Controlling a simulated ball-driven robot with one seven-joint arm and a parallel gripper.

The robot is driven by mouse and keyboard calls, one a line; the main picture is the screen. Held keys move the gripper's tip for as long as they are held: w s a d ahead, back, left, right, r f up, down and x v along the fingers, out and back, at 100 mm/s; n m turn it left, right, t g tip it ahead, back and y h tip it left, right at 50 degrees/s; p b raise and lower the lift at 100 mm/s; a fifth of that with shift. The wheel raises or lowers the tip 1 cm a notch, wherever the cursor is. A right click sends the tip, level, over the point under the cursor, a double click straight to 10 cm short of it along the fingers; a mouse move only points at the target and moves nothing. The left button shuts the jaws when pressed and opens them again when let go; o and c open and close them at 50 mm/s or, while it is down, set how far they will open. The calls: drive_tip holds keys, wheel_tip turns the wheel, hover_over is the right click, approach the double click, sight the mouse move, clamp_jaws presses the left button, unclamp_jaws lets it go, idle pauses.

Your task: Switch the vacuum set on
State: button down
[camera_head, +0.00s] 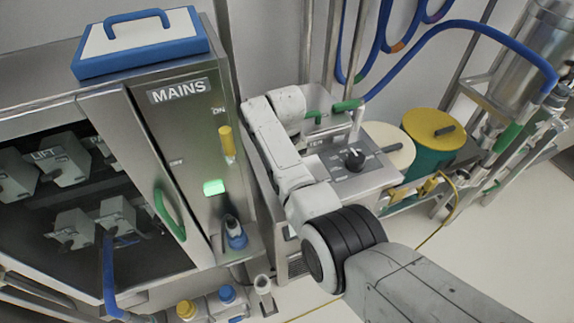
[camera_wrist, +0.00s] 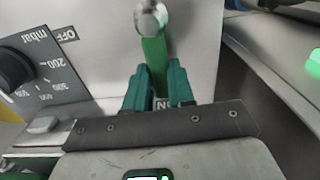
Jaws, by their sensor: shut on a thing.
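The vacuum set (camera_head: 372,182) is a grey metal box with a black dial (camera_head: 353,158) on top. The dial (camera_wrist: 14,68) also shows in the wrist view, with an mbar scale. A lever with a green grip (camera_wrist: 153,62) and a round metal end (camera_wrist: 151,18) stands at the panel. My gripper (camera_wrist: 155,88) has its green fingers shut on the green grip, one on each side. An ON label (camera_wrist: 165,103) shows upside down between the fingers, and an OFF label (camera_wrist: 70,35) lies to the left. In the head view my gripper (camera_head: 332,112) is at the box's back edge.
The MAINS cabinet (camera_head: 180,130) stands left, its yellow lever (camera_head: 227,142) near ON and its green lamp (camera_head: 214,187) lit. A yellow-lidded drum (camera_head: 428,125) stands right of the vacuum set. Blue hoses (camera_head: 430,40) hang behind. The floor at lower right is open.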

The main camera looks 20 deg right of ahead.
drive_tip(key=shift+w+r, duration=0.1)
drive_tip(key=c, duration=1)
unclamp_jaws()
drive_tip(key=shift+o, duration=0.2)
wheel_tip(320, 180, up, 11)
drive_tip(key=shift+b, duration=0.4)
drive_tip(key=shift+f, duration=0.25)
